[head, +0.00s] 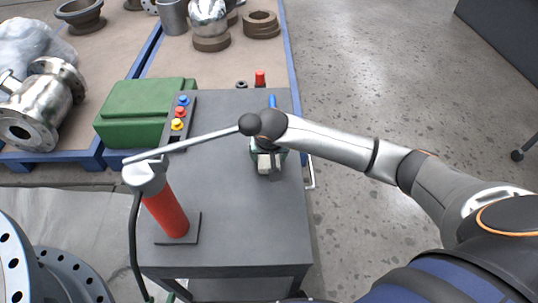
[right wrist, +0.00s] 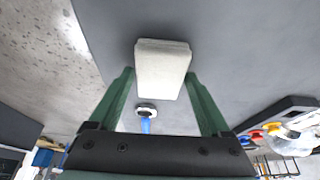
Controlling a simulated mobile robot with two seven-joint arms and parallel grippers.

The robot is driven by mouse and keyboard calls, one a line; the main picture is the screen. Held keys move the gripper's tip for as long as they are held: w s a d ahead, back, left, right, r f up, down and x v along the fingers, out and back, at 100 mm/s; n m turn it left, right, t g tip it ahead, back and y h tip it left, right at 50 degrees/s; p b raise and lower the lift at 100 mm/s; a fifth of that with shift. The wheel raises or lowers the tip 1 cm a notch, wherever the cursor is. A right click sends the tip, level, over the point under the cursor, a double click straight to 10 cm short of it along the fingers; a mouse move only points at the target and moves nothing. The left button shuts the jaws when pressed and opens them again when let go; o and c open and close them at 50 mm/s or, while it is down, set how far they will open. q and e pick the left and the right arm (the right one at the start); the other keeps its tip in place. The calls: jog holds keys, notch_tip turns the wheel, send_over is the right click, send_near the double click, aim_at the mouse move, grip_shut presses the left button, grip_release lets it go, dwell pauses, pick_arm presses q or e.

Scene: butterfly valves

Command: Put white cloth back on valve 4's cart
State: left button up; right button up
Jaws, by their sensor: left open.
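A small white cloth, folded like a block (head: 268,163), lies on the grey top of a cart (head: 235,225). It also shows in the right wrist view (right wrist: 162,68). My right gripper (head: 272,166) comes in from the right in the head view and points down over the cloth. In the right wrist view its two green fingers (right wrist: 160,85) stand apart, with the cloth between or just past their tips; contact cannot be told. I see no left gripper in either view. No valve number can be read.
A red pump (head: 167,212) with a long black-knobbed lever stands on the cart; the knob is close to my right wrist. A button box (head: 178,120), green case (head: 145,110) and blue-handled item (head: 272,101) are nearby. Open floor (head: 360,70) lies right.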

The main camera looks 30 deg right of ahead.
jog(key=shift+o, duration=1.2)
jog(key=shift+r, duration=0.1)
jog(key=shift+r, duration=0.35)
jog(key=p+v, duration=0.2)
jog(key=v, duration=0.9)
jog(key=shift+r, duration=0.25)
jog(key=shift+s, duration=0.15)
